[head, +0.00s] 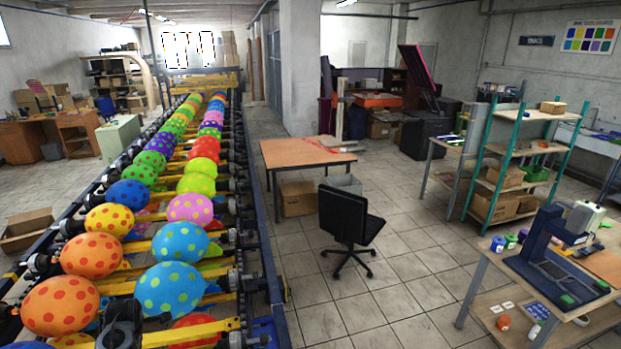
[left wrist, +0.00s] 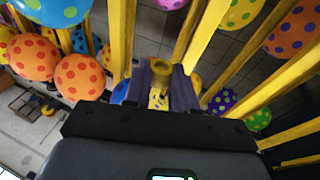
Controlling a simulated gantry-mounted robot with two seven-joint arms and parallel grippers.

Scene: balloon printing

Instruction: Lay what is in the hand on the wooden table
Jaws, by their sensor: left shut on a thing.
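My left gripper (left wrist: 160,92) fills the lower middle of the left wrist view, with two dark purplish fingers shut on a small yellow thing (left wrist: 158,72). In the head view I cannot make out my left gripper for certain. A table with a wooden-looking top (head: 305,151) stands mid-room, just right of the balloon line. My right gripper is in neither view.
The balloon line, with yellow bars and spotted balloons (head: 170,287), runs along the left; its blue side rail (head: 268,255) lies between it and the table. A black office chair (head: 346,222) stands before the table. A workbench (head: 480,255) with a printing device is at right.

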